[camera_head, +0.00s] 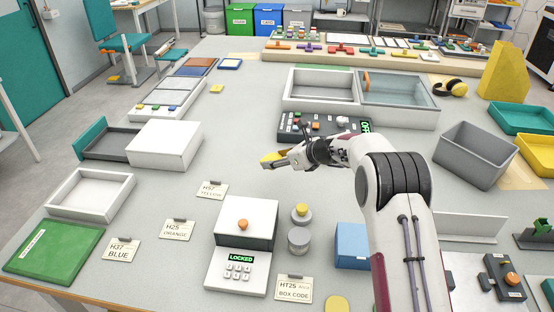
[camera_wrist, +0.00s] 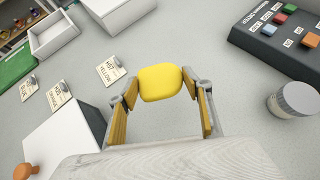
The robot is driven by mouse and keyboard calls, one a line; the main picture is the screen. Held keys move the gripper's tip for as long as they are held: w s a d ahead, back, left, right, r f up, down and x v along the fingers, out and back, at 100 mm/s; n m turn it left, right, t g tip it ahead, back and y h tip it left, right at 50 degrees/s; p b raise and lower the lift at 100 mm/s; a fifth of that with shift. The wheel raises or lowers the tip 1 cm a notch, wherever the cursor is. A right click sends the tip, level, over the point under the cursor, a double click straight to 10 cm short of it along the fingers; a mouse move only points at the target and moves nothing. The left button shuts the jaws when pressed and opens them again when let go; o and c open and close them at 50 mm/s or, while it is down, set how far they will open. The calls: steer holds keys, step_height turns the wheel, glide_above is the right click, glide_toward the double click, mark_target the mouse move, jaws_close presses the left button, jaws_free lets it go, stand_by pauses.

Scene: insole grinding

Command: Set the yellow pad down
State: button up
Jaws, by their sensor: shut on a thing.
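My gripper (camera_head: 276,163) is shut on the yellow pad (camera_head: 268,156) and holds it over the open middle of the grey table. In the wrist view the yellow pad (camera_wrist: 160,82) sits between the two fingertips of my gripper (camera_wrist: 161,84). How high it hangs above the table is hard to tell. A card reading YELLOW (camera_head: 212,190) lies on the table, left of and nearer than the pad in the head view; the same card shows in the wrist view (camera_wrist: 109,70), left of the pad.
A locked keypad box (camera_head: 238,272) with an orange knob stands in front. A dark button panel (camera_head: 290,128) lies behind the gripper. ORANGE (camera_head: 176,230) and BLUE (camera_head: 120,250) cards lie to the left. Grey jars (camera_head: 299,240) stand right of the keypad box.

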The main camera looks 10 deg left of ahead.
steer(key=shift+w+d+r, duration=0.1)
steer(key=shift+w+d, duration=0.1)
steer(key=shift+d, duration=0.3)
steer(key=d+m+t+h, duration=0.2)
steer(key=d+m, duration=0.1)
steer(key=d, duration=1.9)
steer(key=shift+s+d, duration=0.4)
steer(key=shift+f, duration=3.05)
steer(key=shift+f, duration=1.9)
